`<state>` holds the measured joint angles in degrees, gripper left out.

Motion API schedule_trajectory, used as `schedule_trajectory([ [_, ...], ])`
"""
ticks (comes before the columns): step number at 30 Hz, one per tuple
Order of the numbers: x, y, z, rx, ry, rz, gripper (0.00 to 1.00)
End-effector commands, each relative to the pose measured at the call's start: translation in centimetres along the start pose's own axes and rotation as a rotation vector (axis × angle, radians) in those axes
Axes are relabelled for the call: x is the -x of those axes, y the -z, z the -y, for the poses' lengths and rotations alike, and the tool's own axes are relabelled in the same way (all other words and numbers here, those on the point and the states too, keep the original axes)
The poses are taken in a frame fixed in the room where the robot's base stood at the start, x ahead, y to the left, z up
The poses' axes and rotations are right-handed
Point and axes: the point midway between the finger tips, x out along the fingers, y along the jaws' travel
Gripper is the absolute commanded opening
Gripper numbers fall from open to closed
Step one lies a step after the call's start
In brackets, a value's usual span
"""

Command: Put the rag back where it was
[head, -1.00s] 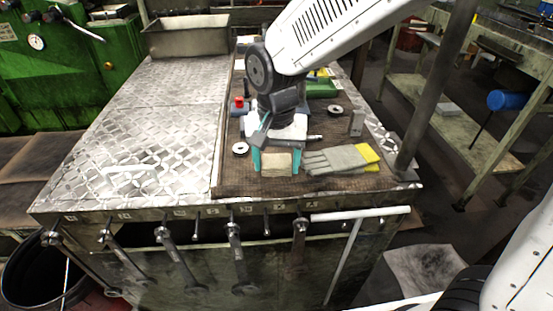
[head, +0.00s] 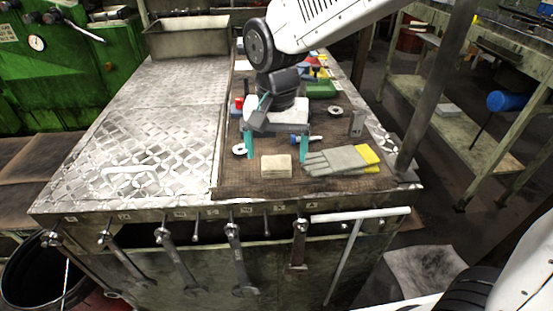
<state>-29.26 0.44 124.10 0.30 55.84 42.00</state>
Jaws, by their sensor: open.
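The rag (head: 276,165) is a folded beige cloth lying flat on the brown mat (head: 230,186) near the bench's front edge. My gripper (head: 276,155) is open, its teal fingers spread wide to the left and right of the rag and somewhat above and behind it. Nothing shows between the fingers, and the rag looks clear of them.
Grey and yellow gloves (head: 343,159) lie right of the rag. A blue-handled tool (head: 304,138) and metal rings (head: 239,149) lie nearby. A metal block (head: 357,124) stands at the right. The diamond-plate top (head: 150,125) at left is mostly bare. Wrenches (head: 236,258) hang along the front.

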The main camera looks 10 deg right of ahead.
Motion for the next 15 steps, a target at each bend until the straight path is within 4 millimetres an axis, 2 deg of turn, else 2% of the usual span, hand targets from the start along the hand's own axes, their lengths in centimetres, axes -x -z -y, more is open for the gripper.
schedule_trajectory([
  [1,1.2,0.0,0.0,0.000,0.003,-0.003,0.86],
  [6,4.9,0.1,0.0,0.000,0.002,-0.003,0.86],
  [9,6.5,0.0,0.0,0.000,0.002,-0.003,0.86],
  [15,8.2,0.0,0.0,0.000,0.000,0.000,0.86],
])
